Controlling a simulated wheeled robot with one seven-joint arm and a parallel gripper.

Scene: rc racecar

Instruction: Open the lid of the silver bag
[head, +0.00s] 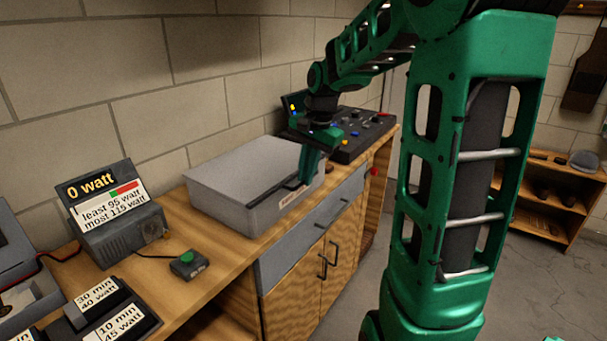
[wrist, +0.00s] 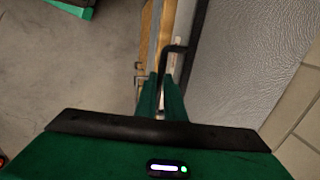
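The silver bag is a grey, box-shaped case (head: 245,170) lying flat on the wooden workbench, with its lid down. A thin black handle (head: 288,190) runs along its front edge. In the wrist view, the case's textured top (wrist: 245,60) fills the right side, and the black handle (wrist: 168,62) runs down between my fingers. My gripper (head: 309,168) is at the right end of the case's front edge, pointing down. In the wrist view, my gripper's green fingers (wrist: 160,95) are close together around the handle and look shut on it. Their exact contact is partly hidden.
A black control panel (head: 358,135) stands just right of the case. A watt display (head: 112,205) and a green-button box (head: 188,264) are to its left. The brick wall (head: 210,45) is close behind. Grey floor (head: 545,270) is open at the right.

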